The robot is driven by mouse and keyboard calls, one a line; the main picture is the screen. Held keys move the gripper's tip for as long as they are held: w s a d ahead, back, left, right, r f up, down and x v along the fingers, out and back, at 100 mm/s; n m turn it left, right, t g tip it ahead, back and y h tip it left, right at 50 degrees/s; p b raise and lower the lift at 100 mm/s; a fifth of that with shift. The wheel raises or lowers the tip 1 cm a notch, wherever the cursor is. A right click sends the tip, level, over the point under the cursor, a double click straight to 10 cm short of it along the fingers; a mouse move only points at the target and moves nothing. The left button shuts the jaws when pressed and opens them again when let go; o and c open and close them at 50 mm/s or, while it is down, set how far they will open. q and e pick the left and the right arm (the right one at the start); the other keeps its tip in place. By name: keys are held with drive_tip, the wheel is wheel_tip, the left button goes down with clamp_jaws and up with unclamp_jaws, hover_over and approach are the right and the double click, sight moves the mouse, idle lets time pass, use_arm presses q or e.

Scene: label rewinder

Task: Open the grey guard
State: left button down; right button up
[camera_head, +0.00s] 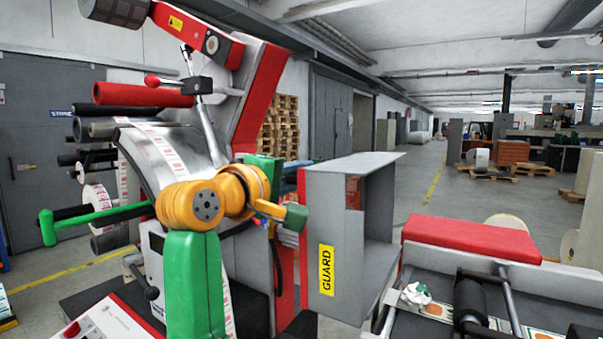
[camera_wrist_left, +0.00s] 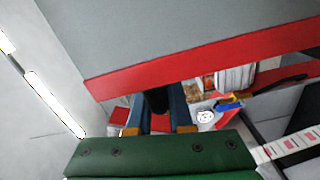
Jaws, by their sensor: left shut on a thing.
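The grey guard (camera_head: 341,265) is a box-shaped metal cover with a yellow GUARD label, in the middle of the head view. Its hollow inside shows on its right side. My left gripper (camera_head: 296,216) is at the guard's left side, near its upper part. The panel hides most of the fingertips and the held piece. My right gripper is in neither view.
A conveyor bed with a red cover (camera_head: 470,238) and a black roller (camera_head: 470,302) lies right of the guard. Open floor shows behind the guard.

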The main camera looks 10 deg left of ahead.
use_arm(q)
drive_tip(key=shift+w+a+f, duration=0.1)
drive_tip(key=shift+a+f, duration=0.1)
drive_tip(key=shift+f, duration=0.05)
